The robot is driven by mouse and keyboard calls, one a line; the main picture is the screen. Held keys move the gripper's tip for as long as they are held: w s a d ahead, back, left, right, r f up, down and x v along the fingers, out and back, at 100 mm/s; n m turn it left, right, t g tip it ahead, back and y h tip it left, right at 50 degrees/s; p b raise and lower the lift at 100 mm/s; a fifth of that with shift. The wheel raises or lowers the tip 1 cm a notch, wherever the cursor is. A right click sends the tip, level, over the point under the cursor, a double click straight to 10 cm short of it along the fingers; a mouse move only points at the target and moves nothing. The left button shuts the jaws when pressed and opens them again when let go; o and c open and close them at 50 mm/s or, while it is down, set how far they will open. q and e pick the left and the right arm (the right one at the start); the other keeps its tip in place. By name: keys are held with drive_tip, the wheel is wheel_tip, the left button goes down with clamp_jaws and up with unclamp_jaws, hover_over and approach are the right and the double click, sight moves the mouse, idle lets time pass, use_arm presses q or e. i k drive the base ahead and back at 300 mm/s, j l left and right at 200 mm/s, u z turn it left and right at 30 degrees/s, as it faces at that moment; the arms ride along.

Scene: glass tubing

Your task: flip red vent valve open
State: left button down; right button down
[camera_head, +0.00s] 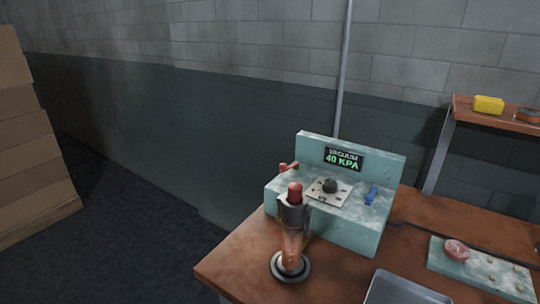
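The vacuum unit (352,238) is a worn pale-green box on the left part of the wooden bench, with a raised back panel. Its green display (343,158) reads "VACUUM 40 KPA". A small red lever valve (289,167) sits at the unit's left end, its handle lying roughly sideways; its exact angle is too small to tell. A blue valve (371,195) is at the right end of the top. A black knob (330,186) on a pale plate is between them. Neither of my grippers shows in the head view.
A copper-coloured upright cylinder (292,245) with a red top stands on a round base just in front of the unit. A metal tray (398,290) and a green board (478,272) with a pink disc lie to the right. A shelf with a yellow block (488,105) stands behind.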

sight(284, 166)
drive_tip(key=i+j+z, duration=0.1)
drive_tip(key=j, duration=0.25)
drive_tip(key=i+j+z, duration=0.15)
drive_tip(key=i+j, duration=0.15)
drive_tip(key=i+j+z, duration=0.1)
drive_tip(key=j, duration=0.3)
drive_tip(key=i+j+z, duration=0.1)
drive_tip(key=j, duration=0.25)
drive_tip(key=i+j+z, duration=0.1)
drive_tip(key=i+j, duration=0.15)
drive_tip(key=j, duration=0.15)
drive_tip(key=i+j+z, duration=0.15)
drive_tip(key=j, duration=0.25)
drive_tip(key=j+z, duration=0.1)
drive_tip(key=j, duration=0.3)
drive_tip(key=i, duration=0.05)
